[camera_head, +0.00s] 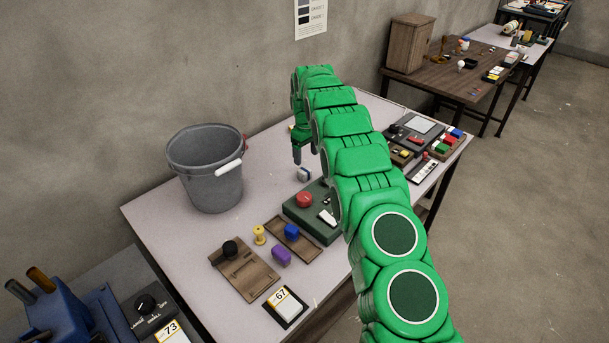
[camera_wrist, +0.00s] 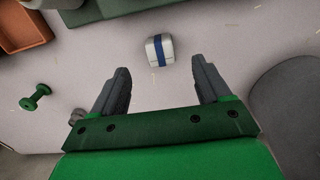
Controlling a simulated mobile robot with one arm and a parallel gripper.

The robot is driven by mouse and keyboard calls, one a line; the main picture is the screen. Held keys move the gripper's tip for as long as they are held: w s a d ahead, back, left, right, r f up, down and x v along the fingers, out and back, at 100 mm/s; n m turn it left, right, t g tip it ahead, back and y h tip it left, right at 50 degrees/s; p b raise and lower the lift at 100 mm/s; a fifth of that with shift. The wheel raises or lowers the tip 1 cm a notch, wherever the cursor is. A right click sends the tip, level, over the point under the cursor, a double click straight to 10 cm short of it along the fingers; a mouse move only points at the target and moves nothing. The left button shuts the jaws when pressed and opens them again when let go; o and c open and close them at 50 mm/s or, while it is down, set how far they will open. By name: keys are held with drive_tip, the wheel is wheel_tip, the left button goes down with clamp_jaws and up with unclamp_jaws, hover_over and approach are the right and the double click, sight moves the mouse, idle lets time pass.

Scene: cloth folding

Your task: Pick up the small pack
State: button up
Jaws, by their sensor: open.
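The small pack (camera_wrist: 159,50) is a little pale block with a dark blue band around its middle. In the wrist view it lies on the table beyond my fingertips, roughly centred between them and apart from both. In the head view the small pack (camera_head: 304,174) lies on the table just below my gripper (camera_head: 299,155), which points down. In the wrist view my gripper (camera_wrist: 158,75) has its two dark fingers spread wide with nothing between them. My green arm hides part of the table in the head view.
A grey bucket (camera_head: 208,170) stands left of the pack. A dark green box (camera_head: 313,220) with a red button is close in front of it. A green spool-like piece (camera_wrist: 36,97) lies left in the wrist view. Bare tabletop (camera_head: 262,160) lies between bucket and pack.

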sight(304, 169)
drive_tip(key=shift+w+a+f, duration=0.2)
drive_tip(key=shift+w+f, duration=0.05)
drive_tip(key=shift+f, duration=0.25)
drive_tip(key=shift+w+a+f, duration=0.15)
drive_tip(key=shift+w+f, duration=0.05)
drive_tip(key=shift+f, duration=0.25)
drive_tip(key=shift+d+f, duration=0.1)
drive_tip(key=shift+f, duration=3.7)
drive_tip(key=shift+s, duration=0.1)
drive_tip(key=shift+c, duration=0.2)
drive_tip(key=c, duration=1)
drive_tip(key=shift+r, duration=0.1)
